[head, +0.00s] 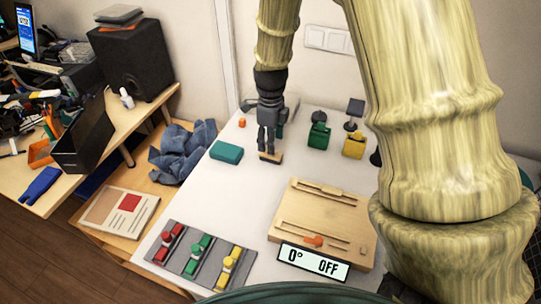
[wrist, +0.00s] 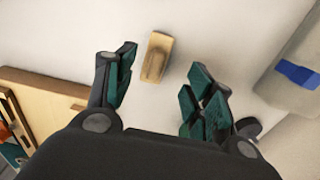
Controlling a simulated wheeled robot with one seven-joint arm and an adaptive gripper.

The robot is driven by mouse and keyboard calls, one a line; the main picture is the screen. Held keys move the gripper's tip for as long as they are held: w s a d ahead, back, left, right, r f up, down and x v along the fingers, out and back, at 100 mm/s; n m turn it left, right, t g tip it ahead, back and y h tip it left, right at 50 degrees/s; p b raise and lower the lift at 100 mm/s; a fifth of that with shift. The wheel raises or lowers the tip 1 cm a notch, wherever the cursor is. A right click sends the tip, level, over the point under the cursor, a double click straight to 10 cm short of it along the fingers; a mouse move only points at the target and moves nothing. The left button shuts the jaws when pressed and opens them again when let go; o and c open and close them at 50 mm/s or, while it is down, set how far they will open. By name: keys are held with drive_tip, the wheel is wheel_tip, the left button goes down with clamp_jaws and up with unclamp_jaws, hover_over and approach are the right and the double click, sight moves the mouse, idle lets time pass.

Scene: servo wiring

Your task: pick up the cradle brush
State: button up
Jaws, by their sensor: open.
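A small wooden block, which looks like the cradle brush (head: 270,157), lies on the white table directly below my gripper (head: 268,141) in the head view. In the wrist view the brush (wrist: 157,57) lies ahead between the two fingertips, its long side pointing roughly away from me. My gripper (wrist: 163,68) is open and empty, with one dark-teal finger on each side of the brush. No contact shows, and the exact height of the fingertips above the table is hard to tell.
A teal box (head: 227,151) lies left of the brush. Green (head: 319,133) and yellow (head: 354,146) devices stand to its right. A wooden board (head: 290,235) and a grey tray (head: 181,259) with coloured parts lie in front. A translucent container (wrist: 306,62) shows at right.

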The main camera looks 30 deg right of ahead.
drive_tip(key=shift+s+a+f+p, duration=0.1)
drive_tip(key=shift+s+f+p, duration=0.1)
drive_tip(key=shift+f, duration=1.1)
drive_tip(key=shift+s+a+f+p, duration=0.1)
drive_tip(key=shift+f+p, duration=0.1)
drive_tip(key=shift+f, duration=1.05)
clamp_jaws()
drive_tip(key=shift+r, duration=0.2)
wheel_tip(320, 180, up, 10)
drive_tip(key=shift+f+b, duration=0.15)
drive_tip(key=shift+b, duration=0.3)
